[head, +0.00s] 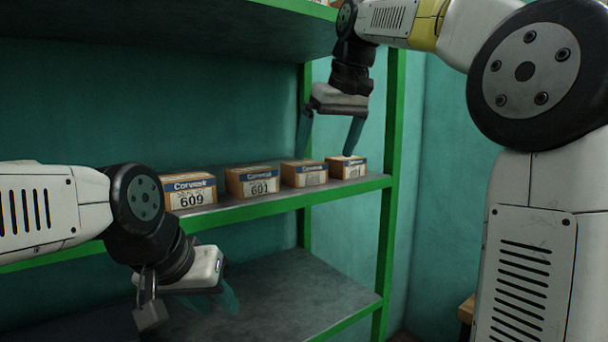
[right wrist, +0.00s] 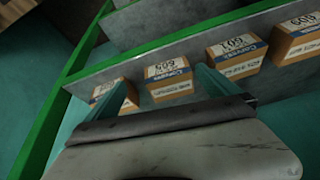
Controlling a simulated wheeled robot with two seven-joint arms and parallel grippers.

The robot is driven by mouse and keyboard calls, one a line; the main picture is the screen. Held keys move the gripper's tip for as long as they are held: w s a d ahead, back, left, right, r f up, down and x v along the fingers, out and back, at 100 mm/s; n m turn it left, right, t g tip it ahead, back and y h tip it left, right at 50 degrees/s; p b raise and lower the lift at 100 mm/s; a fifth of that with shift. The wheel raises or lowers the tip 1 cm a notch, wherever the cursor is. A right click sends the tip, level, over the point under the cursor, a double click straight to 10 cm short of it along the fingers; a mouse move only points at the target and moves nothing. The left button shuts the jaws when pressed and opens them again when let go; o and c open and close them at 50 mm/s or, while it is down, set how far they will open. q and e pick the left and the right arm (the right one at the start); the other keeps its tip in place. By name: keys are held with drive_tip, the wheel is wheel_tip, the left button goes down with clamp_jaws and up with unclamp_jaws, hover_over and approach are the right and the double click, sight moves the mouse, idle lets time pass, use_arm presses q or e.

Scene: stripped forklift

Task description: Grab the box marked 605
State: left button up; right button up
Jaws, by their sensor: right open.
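The box marked 605 (right wrist: 168,78) is a small brown carton with a white and blue label, upside down in the right wrist view. In the head view it appears to be the third box from the left (head: 304,173), its number too small to read surely. It stands on the green-edged shelf. My right gripper (head: 328,148) is open and empty, above and near this box and the rightmost one. In the right wrist view the 605 box shows between its teal fingers (right wrist: 165,92), apart from them. My left gripper (head: 214,298) is low at left, below the shelf's front edge; its opening is unclear.
Boxes marked 609 (head: 189,191) and 601 (head: 252,182) stand left of it. Another box (head: 347,167) stands at the right, partly behind a finger in the right wrist view. A green post (head: 390,150) bounds the shelf (head: 290,203) at right. The lower shelf (head: 290,290) looks largely clear.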

sight(305, 163)
drive_tip(key=shift+n, duration=0.4)
drive_tip(key=w+a, duration=0.1)
drive_tip(key=w+a+r, duration=0.1)
drive_tip(key=w+a, duration=0.1)
drive_tip(key=shift+r, duration=0.25)
drive_tip(key=x, duration=0.7)
drive_tip(key=shift+w+a+f, duration=0.15)
drive_tip(key=shift+f, duration=0.05)
drive_tip(key=shift+c, duration=0.4)
drive_tip(key=c, duration=1.5)
